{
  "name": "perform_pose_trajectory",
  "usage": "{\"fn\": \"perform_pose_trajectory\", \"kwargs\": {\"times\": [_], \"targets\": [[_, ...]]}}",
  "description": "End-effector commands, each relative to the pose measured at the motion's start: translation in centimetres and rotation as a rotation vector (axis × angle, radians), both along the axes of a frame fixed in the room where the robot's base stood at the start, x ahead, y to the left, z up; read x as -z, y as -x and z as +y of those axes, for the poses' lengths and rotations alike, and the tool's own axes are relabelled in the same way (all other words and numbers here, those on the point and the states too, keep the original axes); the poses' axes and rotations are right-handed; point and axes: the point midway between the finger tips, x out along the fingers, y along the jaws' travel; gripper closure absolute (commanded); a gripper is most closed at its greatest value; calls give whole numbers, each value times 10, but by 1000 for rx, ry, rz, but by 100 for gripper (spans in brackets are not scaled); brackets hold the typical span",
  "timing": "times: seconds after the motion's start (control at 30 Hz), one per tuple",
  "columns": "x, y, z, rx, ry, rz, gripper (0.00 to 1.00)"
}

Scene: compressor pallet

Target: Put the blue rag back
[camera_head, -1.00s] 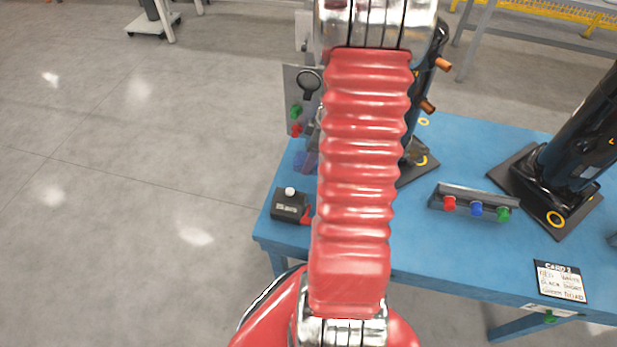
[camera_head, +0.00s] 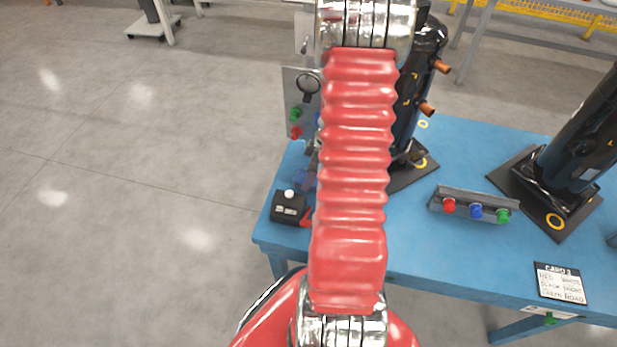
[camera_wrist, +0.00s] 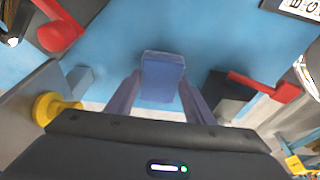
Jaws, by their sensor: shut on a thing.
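The blue rag (camera_wrist: 163,72) shows as a small folded blue block in the wrist view, between the two purplish fingers of my gripper (camera_wrist: 161,84). My gripper is shut on it, above the blue table (camera_wrist: 120,50). In the head view a small bluish-purple shape (camera_head: 304,180) shows left of my red arm, behind the black box; I cannot tell there which part is rag and which is finger. My arm hides most of that spot. I cannot tell whether the rag touches the table.
A black box with a white knob and red lever (camera_head: 289,207) stands near the table's left corner. A grey panel (camera_head: 300,90) stands behind it. A black cylinder (camera_head: 427,70) stands behind my arm. A strip with coloured knobs (camera_head: 473,206) and a card (camera_head: 560,283) lie right.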

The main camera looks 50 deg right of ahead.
Motion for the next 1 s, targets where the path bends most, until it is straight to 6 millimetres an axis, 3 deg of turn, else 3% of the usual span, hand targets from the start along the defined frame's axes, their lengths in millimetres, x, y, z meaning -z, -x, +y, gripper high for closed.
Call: {"fn": "perform_pose_trajectory", "kwargs": {"times": [0.37,0.4,0.63,1.0], "targets": [[5,0,-1,1,1,0,70],[5,0,-1,1,1,0,50],[5,0,-1,1,1,0,34],[2,1,-1,2,1,-1,34]]}}
